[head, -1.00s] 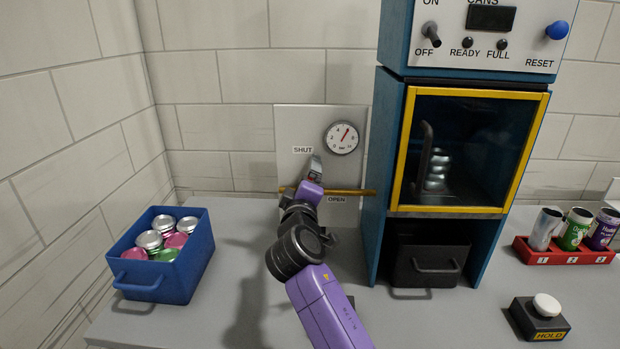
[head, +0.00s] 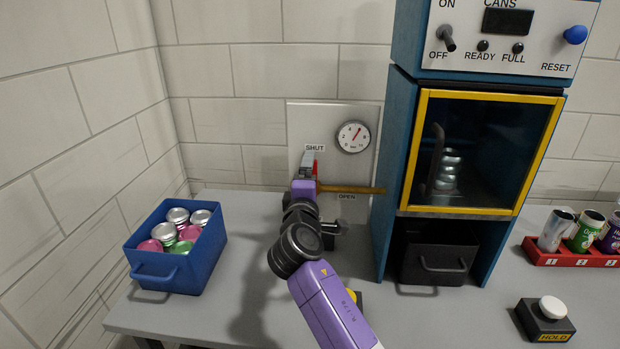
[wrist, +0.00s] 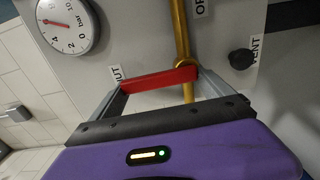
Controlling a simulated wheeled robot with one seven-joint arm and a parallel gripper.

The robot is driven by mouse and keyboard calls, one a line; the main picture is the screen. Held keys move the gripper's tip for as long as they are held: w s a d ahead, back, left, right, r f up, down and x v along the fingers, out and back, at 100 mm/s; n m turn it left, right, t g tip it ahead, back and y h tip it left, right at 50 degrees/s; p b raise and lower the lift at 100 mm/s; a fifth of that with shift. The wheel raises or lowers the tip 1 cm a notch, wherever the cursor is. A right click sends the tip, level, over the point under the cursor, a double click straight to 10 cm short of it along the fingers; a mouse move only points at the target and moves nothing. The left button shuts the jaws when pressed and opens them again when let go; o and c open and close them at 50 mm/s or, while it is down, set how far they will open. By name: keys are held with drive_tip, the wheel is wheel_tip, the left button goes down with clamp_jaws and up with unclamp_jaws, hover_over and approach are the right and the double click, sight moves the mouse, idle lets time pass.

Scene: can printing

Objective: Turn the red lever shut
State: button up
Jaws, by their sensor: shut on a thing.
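The red lever (head: 316,168) is on a brass pipe (head: 350,189) in front of a grey wall panel. In the head view it stands roughly upright, crossing the pipe, with its upper end just below the SHUT label (head: 322,147). My gripper (head: 309,160) partly hides it. In the wrist view the red lever (wrist: 158,80) lies between the two fingers of my gripper (wrist: 160,88), its outer end near the SHUT label. My gripper is shut on it. The OPEN label (head: 347,197) is below the pipe.
A pressure gauge (head: 353,136) is right of the SHUT label. A black VENT knob (wrist: 242,59) shows in the wrist view. The blue machine cabinet (head: 393,170) stands close on the right. A blue bin (head: 188,266) of cans sits left.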

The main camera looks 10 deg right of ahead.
drive_tip(key=shift+f, duration=0.1)
drive_tip(key=o, duration=1.8)
drive_tip(key=shift+s, duration=0.1)
drive_tip(key=b+v, duration=0.1)
drive_tip(key=v, duration=0.6)
drive_tip(key=shift+s+a, duration=0.15)
drive_tip(key=shift+s, duration=0.15)
